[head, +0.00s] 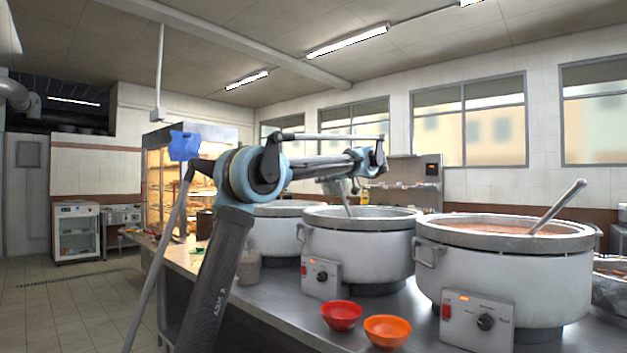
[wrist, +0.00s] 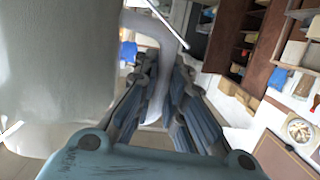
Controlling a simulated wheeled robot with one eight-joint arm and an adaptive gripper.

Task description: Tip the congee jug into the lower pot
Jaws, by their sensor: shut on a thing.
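In the wrist view my gripper (wrist: 165,78) is shut on the pale curved handle of the congee jug (wrist: 60,75). The jug's large grey-white body fills the left of that view. Its mouth and contents are not visible there. In the head view my arm reaches right, and its wrist end is above the middle pot (head: 357,247); I cannot clearly make out the jug there. A right pot (head: 505,277) holds reddish-orange congee with a ladle leaning out. A third pot (head: 278,235) stands behind at the left. I cannot tell which is the lower pot.
A red bowl (head: 341,316) and an orange bowl (head: 387,331) sit on the steel counter in front of the pots. A grey container (head: 249,268) stands beside my arm. Control boxes and side handles stick out from the pots. Open floor lies at the left.

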